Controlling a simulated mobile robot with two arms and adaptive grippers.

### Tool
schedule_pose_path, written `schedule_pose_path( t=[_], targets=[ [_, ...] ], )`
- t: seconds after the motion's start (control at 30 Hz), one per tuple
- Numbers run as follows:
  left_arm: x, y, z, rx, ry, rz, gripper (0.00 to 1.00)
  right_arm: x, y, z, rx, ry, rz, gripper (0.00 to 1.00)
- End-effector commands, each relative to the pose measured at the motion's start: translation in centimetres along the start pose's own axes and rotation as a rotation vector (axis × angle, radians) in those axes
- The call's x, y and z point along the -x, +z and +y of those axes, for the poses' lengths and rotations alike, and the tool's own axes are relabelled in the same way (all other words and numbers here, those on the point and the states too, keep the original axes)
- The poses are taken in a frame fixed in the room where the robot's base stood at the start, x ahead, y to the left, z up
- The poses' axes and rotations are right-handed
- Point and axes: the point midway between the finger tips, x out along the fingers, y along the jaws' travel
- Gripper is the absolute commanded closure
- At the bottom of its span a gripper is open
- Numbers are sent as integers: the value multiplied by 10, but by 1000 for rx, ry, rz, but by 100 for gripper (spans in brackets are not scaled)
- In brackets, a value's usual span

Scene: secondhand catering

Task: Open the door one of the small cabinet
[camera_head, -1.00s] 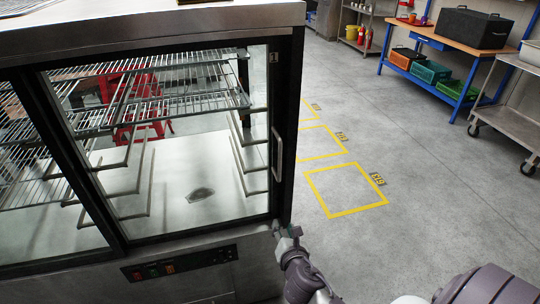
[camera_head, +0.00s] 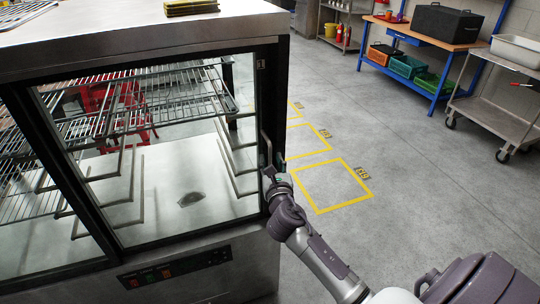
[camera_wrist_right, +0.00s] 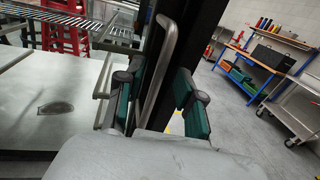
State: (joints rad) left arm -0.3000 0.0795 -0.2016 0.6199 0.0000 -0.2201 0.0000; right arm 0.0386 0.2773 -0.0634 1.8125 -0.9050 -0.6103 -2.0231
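The small cabinet (camera_head: 180,285) is a steel display case with glass doors on the left of the head view. Its door one (camera_head: 165,185), marked "1" at the top corner, looks closed. The door's metal handle (camera_head: 266,150) is a vertical bar near the right edge. My right gripper (camera_head: 268,174) is at the handle's lower end. In the right wrist view my right gripper (camera_wrist_right: 157,98) is open, with its teal-padded fingers on either side of the handle (camera_wrist_right: 160,70). I cannot tell whether they touch it. My left gripper is not in view.
Open grey floor with yellow marked squares (camera_head: 330,185) lies right of the cabinet. A blue-framed workbench (camera_head: 425,75) and a metal cart (camera_head: 500,110) stand farther back. Wire racks (camera_head: 150,95) show behind the glass.

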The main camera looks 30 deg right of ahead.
Motion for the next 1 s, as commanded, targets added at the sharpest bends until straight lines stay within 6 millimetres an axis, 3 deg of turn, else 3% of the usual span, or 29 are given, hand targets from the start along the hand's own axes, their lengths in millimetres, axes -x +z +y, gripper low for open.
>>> schedule_pose_path(
  t=[0.2, 0.5, 0.53, 0.73, 1.0],
  targets=[
    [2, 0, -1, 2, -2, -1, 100, -20, 0, 1, -2, 1, 1, 63],
    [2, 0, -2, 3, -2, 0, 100, -23, -1, 0, -2, 0, 1, 63],
    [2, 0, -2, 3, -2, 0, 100, -23, -1, 0, -2, 0, 1, 64],
    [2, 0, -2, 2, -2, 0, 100, -22, -1, 0, -1, 1, 1, 98],
    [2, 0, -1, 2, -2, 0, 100, -22, -1, 0, -1, 1, 1, 100]
  ],
)
